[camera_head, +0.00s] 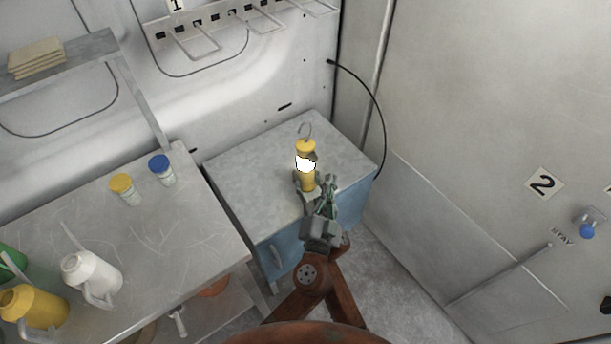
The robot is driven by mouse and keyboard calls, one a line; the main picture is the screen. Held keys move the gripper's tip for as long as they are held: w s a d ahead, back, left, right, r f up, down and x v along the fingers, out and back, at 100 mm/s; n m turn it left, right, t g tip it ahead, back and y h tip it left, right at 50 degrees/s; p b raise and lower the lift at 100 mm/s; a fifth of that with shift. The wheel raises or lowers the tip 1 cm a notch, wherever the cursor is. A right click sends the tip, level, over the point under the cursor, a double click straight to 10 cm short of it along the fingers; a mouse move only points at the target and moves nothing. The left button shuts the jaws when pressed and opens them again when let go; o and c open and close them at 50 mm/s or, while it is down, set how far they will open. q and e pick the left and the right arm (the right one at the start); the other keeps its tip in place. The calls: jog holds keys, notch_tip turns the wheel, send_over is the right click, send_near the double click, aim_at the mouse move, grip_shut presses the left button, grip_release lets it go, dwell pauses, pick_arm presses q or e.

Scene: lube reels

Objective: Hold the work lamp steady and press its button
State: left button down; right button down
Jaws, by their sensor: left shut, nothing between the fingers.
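The work lamp (307,181) is yellow with a bright white glowing middle and a wire hook on top. It stands upright on the blue cabinet's grey top (245,165). My left gripper (326,190) is shut and empty, right beside the lamp's lower body at its right front; I cannot tell whether it touches. Another grey finger-like part shows at the lamp's left side, and a second brown arm link comes in from the lower right. My right gripper is largely hidden there, and its grip cannot be told. A small dark part shows on the lamp's upper right; the button is not clear.
A metal table (180,235) at left bears a yellow-capped jar (123,189), a blue-capped jar (162,170), a white jug (92,278) and a yellow jug (33,306). A black cable (378,110) hangs behind the cabinet. The cabinet top is clear around the lamp.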

jog(key=c, duration=1.5)
grip_release()
jog(key=shift+d+f, duration=0.15)
jog(key=shift+f, duration=0.05)
jog(key=o, duration=0.3)
jog(key=shift+r, duration=0.1)
jog(key=v, duration=1.2)
